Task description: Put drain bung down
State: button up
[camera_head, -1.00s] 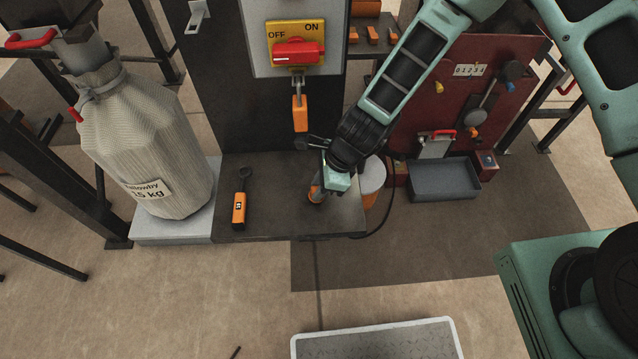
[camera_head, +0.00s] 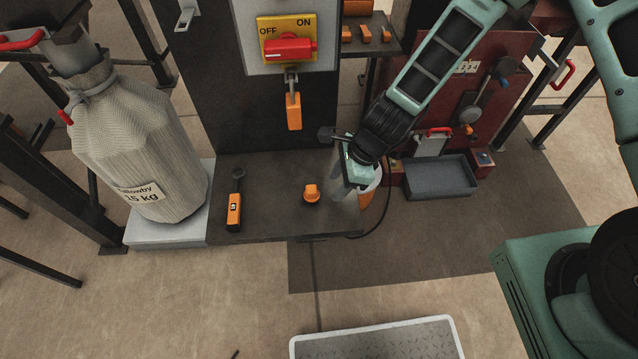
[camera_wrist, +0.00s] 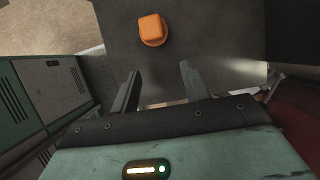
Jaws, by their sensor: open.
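The orange drain bung (camera_head: 311,193) stands on the dark bench plate (camera_head: 270,222), to the right of its middle. In the wrist view the bung (camera_wrist: 153,28) shows a square orange head on a round flange, beyond the fingertips. My gripper (camera_head: 340,192) is open and empty, to the right of the bung and apart from it. In the wrist view my gripper's two fingers (camera_wrist: 158,78) stand spread with clear space between them.
A pale sack (camera_head: 140,150) stands further left. A red switch (camera_head: 290,49) with a hanging orange padlock (camera_head: 294,112) is above.

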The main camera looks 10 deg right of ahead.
jog(key=d, duration=0.7)
jog(key=s+a+r+n, duration=0.3)
jog(key=r+n, duration=0.3)
jog(key=r, duration=0.1)
jog(key=s+a+r+n, duration=0.2)
jog(key=s+r+n, duration=0.1)
jog(key=r+n, duration=0.45)
jog(key=s+d+r+n+h, duration=0.2)
jog(key=s+r+n+h, duration=0.1)
jog(key=s+r+n, duration=0.9)
jog(key=shift+d+r+h+b, duration=0.3)
jog(key=shift+r+h, duration=0.05)
jog(key=shift+h, duration=0.05)
jog(key=shift+n, duration=0.25)
